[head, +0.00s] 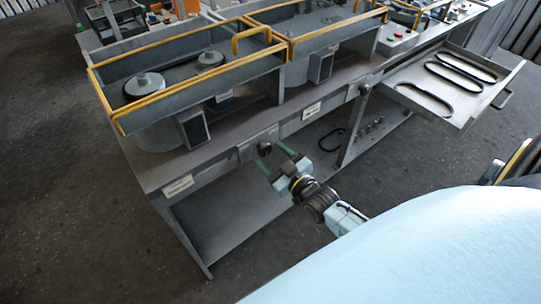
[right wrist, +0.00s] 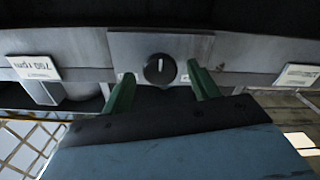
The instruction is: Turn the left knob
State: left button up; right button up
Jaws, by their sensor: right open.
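The left knob (head: 264,148) is a dark round knob on the front panel of the grey workbench, between two white labels. In the right wrist view the black knob (right wrist: 159,69) sits on a grey plate, its white mark pointing up in that picture. My right gripper (head: 272,157) is open, its green fingers in front of the knob. In the right wrist view the gripper (right wrist: 162,86) has one finger on each side of the knob, with clear gaps; I cannot tell how far the tips are from the panel. My left gripper is not in view.
The workbench (head: 150,176) carries blower housings behind yellow rails (head: 180,80). A second knob (head: 364,89) is farther right on the front. An open drawer (head: 475,113) with black belts juts out at right. The floor (head: 75,200) at left is clear.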

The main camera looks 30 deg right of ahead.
jog(key=shift+w, duration=0.3)
jog(key=c, duration=1)
jog(key=shift+o, duration=0.2)
jog(key=m+p, duration=0.1)
jog(key=m, duration=0.1)
jog(key=shift+m, duration=0.4)
jog(key=shift+m+p, duration=0.6)
jog(key=shift+m, duration=1.6)
